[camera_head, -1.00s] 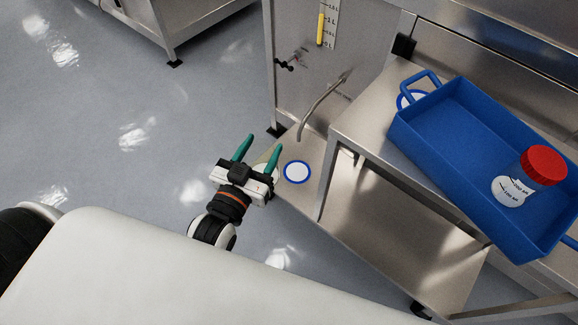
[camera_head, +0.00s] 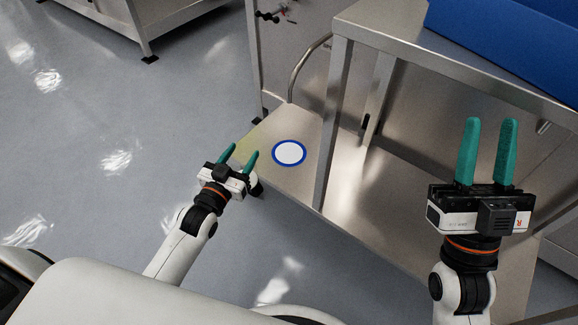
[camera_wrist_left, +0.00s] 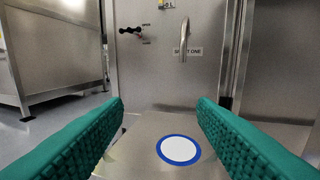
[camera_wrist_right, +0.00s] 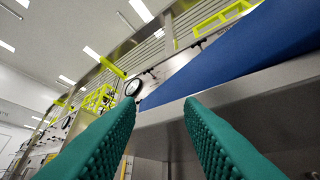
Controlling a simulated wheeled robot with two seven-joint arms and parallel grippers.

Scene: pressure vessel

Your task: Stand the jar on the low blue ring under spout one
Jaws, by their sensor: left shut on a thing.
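The low blue ring (camera_head: 289,153) with a white middle lies on the low steel shelf (camera_head: 305,125); it also shows in the left wrist view (camera_wrist_left: 178,149). Spout one (camera_wrist_left: 184,42) is the bent tube on the steel panel above and behind it. My left gripper (camera_head: 239,155) is left of the ring, fingers apart. A faint yellowish patch (camera_head: 241,144) shows at its fingers; I cannot make out its shape, and no clear object shows between them in the left wrist view. My right gripper (camera_head: 488,152) is open and empty, in front of the upper bench. No jar is clearly visible now.
The upper steel bench (camera_head: 375,38) and its leg (camera_head: 334,125) stand right of the ring. A blue tray (camera_head: 490,45) sits on the bench, its inside mostly out of view. Open floor (camera_head: 110,160) lies to the left.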

